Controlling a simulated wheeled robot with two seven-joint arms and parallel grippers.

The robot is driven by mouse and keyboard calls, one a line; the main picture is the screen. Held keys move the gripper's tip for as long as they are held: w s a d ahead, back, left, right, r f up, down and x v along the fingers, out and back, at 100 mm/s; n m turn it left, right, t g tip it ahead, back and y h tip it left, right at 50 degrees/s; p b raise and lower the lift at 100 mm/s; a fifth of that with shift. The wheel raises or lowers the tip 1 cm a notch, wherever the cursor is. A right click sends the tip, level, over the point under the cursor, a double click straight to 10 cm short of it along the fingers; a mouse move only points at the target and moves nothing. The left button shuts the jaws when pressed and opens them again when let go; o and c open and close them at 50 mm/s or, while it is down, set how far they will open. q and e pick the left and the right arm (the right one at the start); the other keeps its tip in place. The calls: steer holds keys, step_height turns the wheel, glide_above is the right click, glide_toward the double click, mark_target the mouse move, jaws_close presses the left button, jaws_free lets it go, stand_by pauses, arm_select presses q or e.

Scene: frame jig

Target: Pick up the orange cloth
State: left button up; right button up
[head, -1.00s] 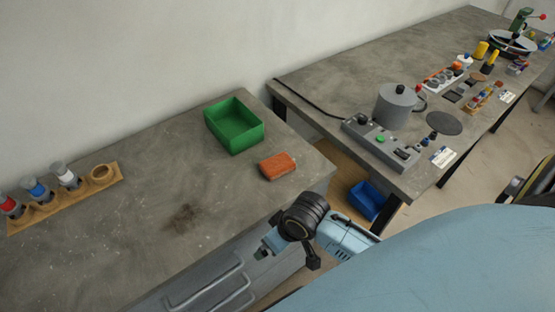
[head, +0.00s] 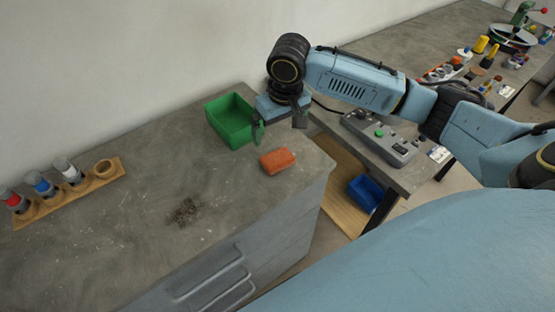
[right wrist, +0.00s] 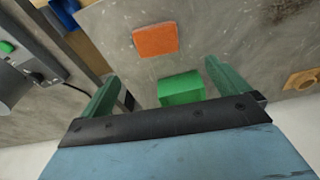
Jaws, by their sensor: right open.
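The orange cloth (head: 277,160) lies folded in a small block on the grey workbench, near its right edge. It also shows in the right wrist view (right wrist: 155,39), beyond the fingertips. My left gripper is not in view.
A green open bin (head: 229,122) stands just behind the cloth, partly hidden by my right gripper. A wooden rack (head: 75,190) with several capped bottles is at the left. A dark smudge (head: 185,211) marks the clear bench middle. A second table (head: 405,178) with devices stands right.

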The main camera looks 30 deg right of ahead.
steer(key=b, duration=0.1)
glide_above(278, 158)
step_height(278, 158, down, 8)
steer(key=shift+s+r, duration=0.15)
steer(key=shift+r, duration=0.05)
steer(key=shift+f+b, duration=0.5)
steer(key=shift+f, duration=2.2)
steer(key=shift+c, duration=0.4)
steer(key=c, duration=0.8)
steer(key=shift+r, duration=0.1)
step_height(278, 158, up, 10)
steer(key=shift+p, duration=0.7)
